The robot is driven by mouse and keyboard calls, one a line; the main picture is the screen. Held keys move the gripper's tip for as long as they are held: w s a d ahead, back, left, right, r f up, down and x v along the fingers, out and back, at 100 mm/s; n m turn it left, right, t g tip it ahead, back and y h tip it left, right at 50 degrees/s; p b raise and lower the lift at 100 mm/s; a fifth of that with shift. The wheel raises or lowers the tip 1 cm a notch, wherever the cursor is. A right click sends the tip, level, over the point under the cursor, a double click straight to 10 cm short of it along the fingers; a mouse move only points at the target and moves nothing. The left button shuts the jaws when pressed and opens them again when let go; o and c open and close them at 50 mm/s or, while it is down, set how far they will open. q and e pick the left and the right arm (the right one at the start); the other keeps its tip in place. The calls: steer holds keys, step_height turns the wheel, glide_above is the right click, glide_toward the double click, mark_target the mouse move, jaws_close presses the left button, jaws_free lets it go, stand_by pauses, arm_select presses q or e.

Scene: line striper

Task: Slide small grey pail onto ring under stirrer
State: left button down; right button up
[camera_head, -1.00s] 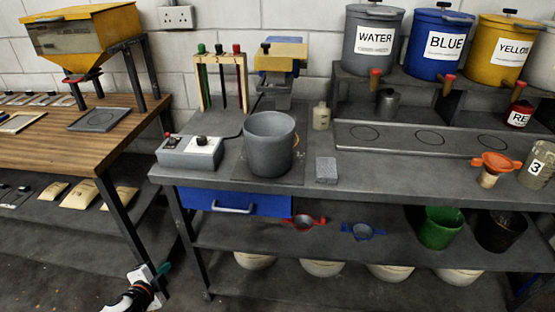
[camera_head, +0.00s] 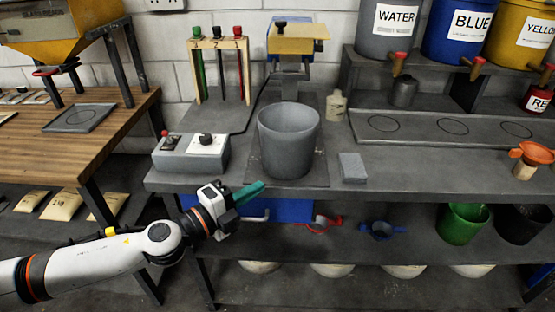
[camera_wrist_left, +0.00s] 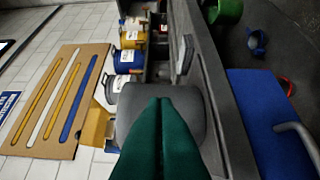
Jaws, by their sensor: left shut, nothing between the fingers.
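The grey pail (camera_head: 288,145) stands upright on a dark mat on the grey bench. The stirrer (camera_head: 297,48), with a yellow top and blue body, stands behind it against the wall. I cannot make out a ring under the stirrer; the pail hides part of that area. My left gripper (camera_head: 255,190), with green fingers, is shut and empty at the bench's front edge, in front of and left of the pail, apart from it. In the left wrist view the shut green fingers (camera_wrist_left: 160,140) point toward the grey pail (camera_wrist_left: 165,93) and cover part of it. My right gripper is not in view.
A control box (camera_head: 190,155) with knobs stands left of the pail, and a grey block (camera_head: 352,167) lies to its right. A small bottle (camera_head: 336,106) stands behind right. A rack of coloured rods (camera_head: 220,68) is behind the box. A blue drawer (camera_head: 290,210) is under the bench.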

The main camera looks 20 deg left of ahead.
mark_target(290, 157)
arm_select(q)
steer(key=p+x, duration=0.1)
steer(key=x, duration=0.2)
steer(key=a+x, duration=0.1)
steer(key=x, duration=0.2)
steer(key=w+a+p+x, duration=0.1)
steer(key=x, duration=0.2)
steer(key=shift+p, duration=0.35)
steer(key=shift+w+a, duration=0.15)
steer(key=shift+w, duration=0.3)
